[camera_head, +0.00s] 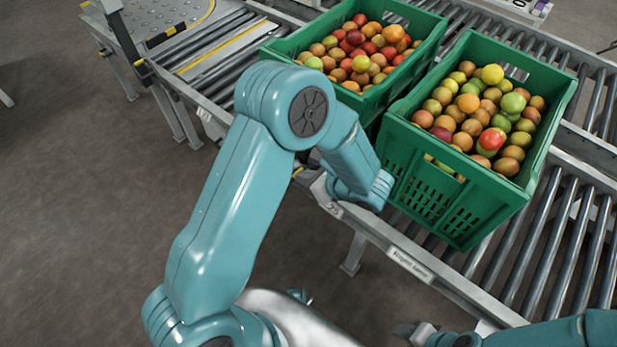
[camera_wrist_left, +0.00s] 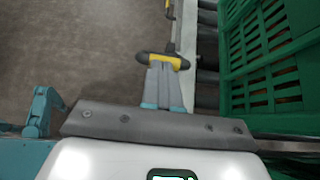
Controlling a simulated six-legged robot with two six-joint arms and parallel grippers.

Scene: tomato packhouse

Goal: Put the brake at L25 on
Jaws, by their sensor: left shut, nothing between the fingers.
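A brake handle (camera_wrist_left: 182,63) with a yellow middle and dark ends shows in the left wrist view, just beyond my left fingertips. My left gripper (camera_wrist_left: 163,68) is shut and empty, its grey fingers side by side and pointing at the handle. Whether they touch it I cannot tell. In the head view my left arm reaches to the near rail of the conveyor, and its wrist hides most of the gripper and the handle; a small yellow piece (camera_head: 297,171) shows beside it.
Two green crates of tomatoes, one behind (camera_head: 285,50) and one nearer (camera_head: 440,205), stand on the roller conveyor right beside my left wrist. The conveyor's near rail (camera_head: 445,288) carries labels. The grey floor (camera_head: 80,200) at the left is clear.

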